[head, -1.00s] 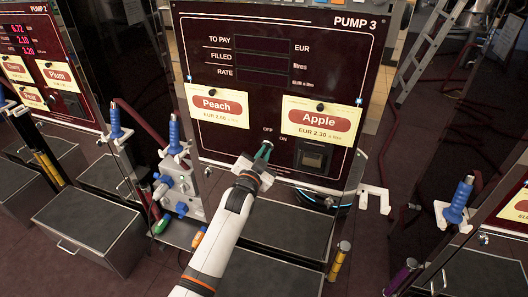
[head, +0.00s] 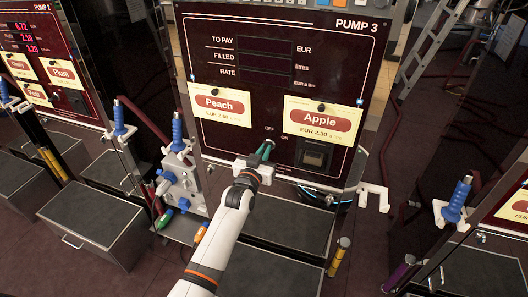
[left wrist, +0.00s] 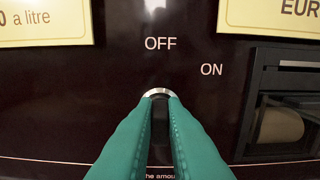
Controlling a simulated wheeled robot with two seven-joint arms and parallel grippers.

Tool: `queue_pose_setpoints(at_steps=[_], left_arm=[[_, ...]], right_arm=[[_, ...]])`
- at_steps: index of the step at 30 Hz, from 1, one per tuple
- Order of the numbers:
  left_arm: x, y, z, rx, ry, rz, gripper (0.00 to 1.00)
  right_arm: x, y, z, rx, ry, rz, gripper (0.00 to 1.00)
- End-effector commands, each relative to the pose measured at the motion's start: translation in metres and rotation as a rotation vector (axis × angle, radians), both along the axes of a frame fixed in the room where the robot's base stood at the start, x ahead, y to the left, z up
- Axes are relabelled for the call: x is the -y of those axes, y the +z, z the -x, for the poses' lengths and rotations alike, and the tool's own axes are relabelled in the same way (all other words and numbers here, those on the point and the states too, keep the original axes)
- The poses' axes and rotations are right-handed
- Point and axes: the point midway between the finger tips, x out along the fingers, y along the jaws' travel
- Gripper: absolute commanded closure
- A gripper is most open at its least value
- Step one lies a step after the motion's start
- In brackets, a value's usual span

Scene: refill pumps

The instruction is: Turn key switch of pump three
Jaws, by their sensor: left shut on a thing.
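Pump three (head: 270,90) stands in front of me with a dark red panel and dark displays. Its key switch shows as a silver ring (left wrist: 159,93) just below the OFF label (left wrist: 160,44), with the ON label (left wrist: 211,70) to the right. My left gripper (head: 262,152) is at the switch, and its green fingertips (left wrist: 160,100) close in on the ring. It is shut on the key, which the fingers mostly hide. I cannot tell the key's angle. My right gripper is not in view.
Peach (head: 217,104) and Apple (head: 318,120) cards hang above the switch. A receipt slot (head: 313,156) is at its right. A valve block (head: 183,188) and blue nozzles stand left, and a white hook (head: 373,192) juts out at the right.

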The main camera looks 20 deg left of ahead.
Motion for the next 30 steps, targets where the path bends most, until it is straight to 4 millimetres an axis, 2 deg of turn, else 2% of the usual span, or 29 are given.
queue_pose_setpoints(at_steps=[9,10,14,23,26,30], left_arm=[[0.000,-0.001,0.000,-0.002,0.000,0.006,1.00],[0.000,-0.001,0.000,-0.002,0.000,0.006,0.88],[0.000,-0.001,0.000,-0.002,0.000,0.005,0.67],[0.000,-0.001,0.001,-0.001,0.000,0.003,0.67],[0.000,-0.001,0.007,-0.001,0.000,0.003,0.67],[-0.001,-0.002,0.027,-0.002,0.000,0.003,0.67]], right_arm=[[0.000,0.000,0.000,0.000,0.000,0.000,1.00],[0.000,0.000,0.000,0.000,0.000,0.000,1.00],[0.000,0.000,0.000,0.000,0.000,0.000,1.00],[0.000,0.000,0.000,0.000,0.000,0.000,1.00],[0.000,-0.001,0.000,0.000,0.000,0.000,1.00],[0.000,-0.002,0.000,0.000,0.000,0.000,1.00]])
